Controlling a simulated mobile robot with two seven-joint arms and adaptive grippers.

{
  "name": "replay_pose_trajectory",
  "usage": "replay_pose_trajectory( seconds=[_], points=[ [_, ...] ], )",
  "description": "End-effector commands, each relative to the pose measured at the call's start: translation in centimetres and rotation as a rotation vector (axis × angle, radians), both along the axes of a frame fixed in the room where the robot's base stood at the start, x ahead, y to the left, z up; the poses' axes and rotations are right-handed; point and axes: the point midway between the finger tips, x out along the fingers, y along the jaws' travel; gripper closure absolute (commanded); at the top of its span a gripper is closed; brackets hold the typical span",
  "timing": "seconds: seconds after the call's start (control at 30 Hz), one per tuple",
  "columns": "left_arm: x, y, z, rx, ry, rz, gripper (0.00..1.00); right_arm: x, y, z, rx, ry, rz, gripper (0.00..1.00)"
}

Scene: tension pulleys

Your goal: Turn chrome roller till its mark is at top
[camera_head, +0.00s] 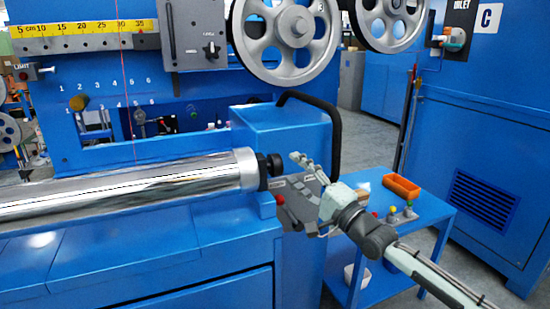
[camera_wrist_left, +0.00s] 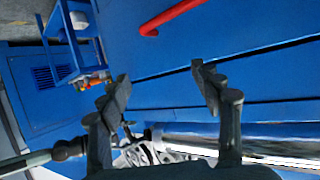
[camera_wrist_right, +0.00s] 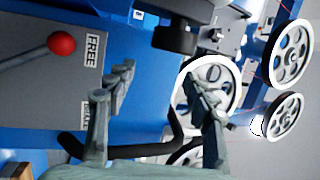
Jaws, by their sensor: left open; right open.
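The chrome roller (camera_head: 130,190) lies level across the left of the head view, with a black knob (camera_head: 268,168) at its right end. I cannot make out a mark on its shiny surface. My right gripper (camera_head: 308,172) is open and empty, just right of the knob and apart from it. In the right wrist view a dark round part (camera_wrist_right: 175,38), likely the knob, lies beyond the fingers. My left gripper (camera_wrist_left: 163,85) is open and empty, outside the head view. The roller also shows at the lower right of the left wrist view (camera_wrist_left: 270,149).
A grey panel (camera_wrist_right: 40,95) with a red-ball lever (camera_wrist_right: 61,43) and a "FREE" label sits beside my right gripper. A bent black bar (camera_head: 335,130) rises behind it. A blue cart (camera_head: 435,210) holds an orange bin (camera_head: 402,187). A red handle (camera_wrist_left: 172,15) shows near my left gripper.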

Motion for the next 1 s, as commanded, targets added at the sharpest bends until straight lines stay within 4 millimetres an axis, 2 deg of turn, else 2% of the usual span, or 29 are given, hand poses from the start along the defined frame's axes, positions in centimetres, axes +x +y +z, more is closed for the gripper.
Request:
replay_pose_trajectory(
  seconds=[0.03, 0.13, 0.2, 0.3, 0.43, 0.6, 1.0],
  points=[
    [-1.1, 2.3, -2.3, 0.058, 0.148, 0.038, 0.35, 0.3, 0.4, 1.8, -0.007, 0.069, -0.003, 0.47],
    [-4.4, 6.4, -7.4, 0.146, 0.408, 0.106, 0.35, 0.3, 1.0, 2.1, -0.039, 0.19, 0.018, 0.47],
    [-6.9, 8.8, -9.7, 0.189, 0.553, 0.146, 0.35, -0.1, 1.5, 2.1, -0.06, 0.254, 0.045, 0.47],
    [-9.9, 11.3, -11.7, 0.232, 0.709, 0.192, 0.35, -0.9, 2.1, 2.3, -0.083, 0.314, 0.088, 0.47],
    [-12.3, 13.0, -12.9, 0.258, 0.82, 0.224, 0.35, -1.6, 2.6, 2.2, -0.102, 0.355, 0.123, 0.47],
    [-12.8, 13.2, -13.2, 0.264, 0.842, 0.231, 0.35, -1.5, 2.9, 2.1, -0.107, 0.363, 0.131, 0.47],
    [-12.8, 13.2, -12.8, 0.264, 0.836, 0.231, 0.35, 2.9, 6.6, 1.3, -0.107, 0.363, 0.13, 0.47]
  ],
)
